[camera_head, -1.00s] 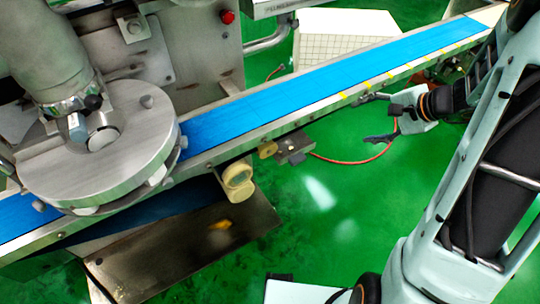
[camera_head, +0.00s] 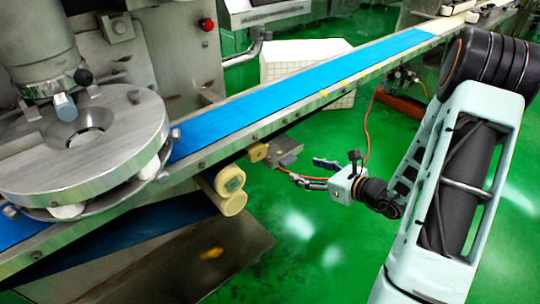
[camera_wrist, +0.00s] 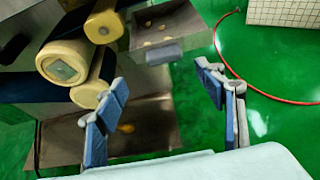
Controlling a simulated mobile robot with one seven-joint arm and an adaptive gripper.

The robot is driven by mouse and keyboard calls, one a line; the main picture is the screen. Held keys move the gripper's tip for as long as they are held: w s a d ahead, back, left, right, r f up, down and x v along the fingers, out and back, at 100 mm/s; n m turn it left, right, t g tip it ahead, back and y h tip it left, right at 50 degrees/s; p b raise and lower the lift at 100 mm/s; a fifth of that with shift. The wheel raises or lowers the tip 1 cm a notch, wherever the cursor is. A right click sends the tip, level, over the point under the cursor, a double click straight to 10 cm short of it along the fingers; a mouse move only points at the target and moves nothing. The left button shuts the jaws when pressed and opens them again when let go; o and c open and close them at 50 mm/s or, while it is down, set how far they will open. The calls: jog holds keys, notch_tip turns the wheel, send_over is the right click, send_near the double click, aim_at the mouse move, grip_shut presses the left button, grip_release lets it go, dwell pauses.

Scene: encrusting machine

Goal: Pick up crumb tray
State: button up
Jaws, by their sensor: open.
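A small metal tray with a grey handle, which looks like the crumb tray (camera_head: 284,149), juts out from under the front side of the conveyor. In the wrist view the crumb tray (camera_wrist: 172,22) shows pale bits inside, and its handle (camera_wrist: 163,53) faces my gripper. My gripper (camera_head: 305,173) is open and empty, just below and to the right of the tray. In the wrist view the two blue-padded fingers of my gripper (camera_wrist: 160,79) stand apart, with the handle ahead between their lines. I see no contact.
The blue conveyor belt (camera_head: 310,82) runs diagonally above the tray. Cream rollers (camera_head: 230,190) stand left of it. A larger metal pan (camera_head: 170,270) with a yellow piece lies lower left. A red hose (camera_head: 367,130) curves close to my gripper. Green floor on the right is open.

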aim_at(292, 162)
jog(key=b+x, duration=0.1)
jog(key=x, duration=0.3)
jog(key=b+x, duration=0.1)
jog(key=x, duration=0.3)
jog(key=shift+w+d, duration=0.25)
jog(key=shift+w, duration=0.1)
jog(key=shift+r, duration=0.1)
jog(key=c, duration=1.4)
